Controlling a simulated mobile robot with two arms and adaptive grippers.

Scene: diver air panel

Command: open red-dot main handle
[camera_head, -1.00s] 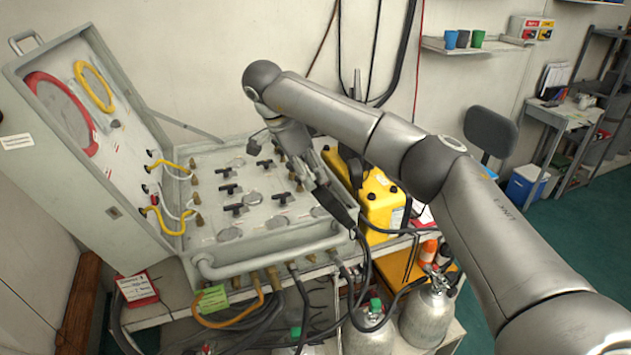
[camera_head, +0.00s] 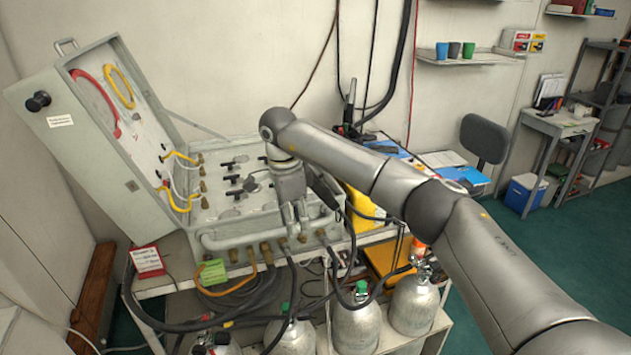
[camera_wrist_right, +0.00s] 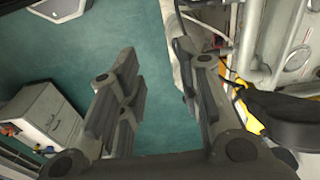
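The air panel (camera_head: 218,210) is an open grey case with several black handles on its face, one of them this black handle (camera_head: 234,180). I cannot make out a red dot on any handle, and my right arm hides the panel's right part. My right gripper (camera_head: 293,222) points down at the panel's front right edge, by the front pipe. In the right wrist view the fingers of my right gripper (camera_wrist_right: 163,95) are spread apart with only floor showing between them. The panel's edge (camera_wrist_right: 297,58) shows at the right there. My left gripper is not in view.
Hoses and brass fittings (camera_head: 265,252) hang along the panel's front. Gas cylinders (camera_head: 357,325) stand below. A yellow case (camera_head: 362,207) is right of the panel, partly behind my arm. The raised lid (camera_head: 85,140) stands at the left.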

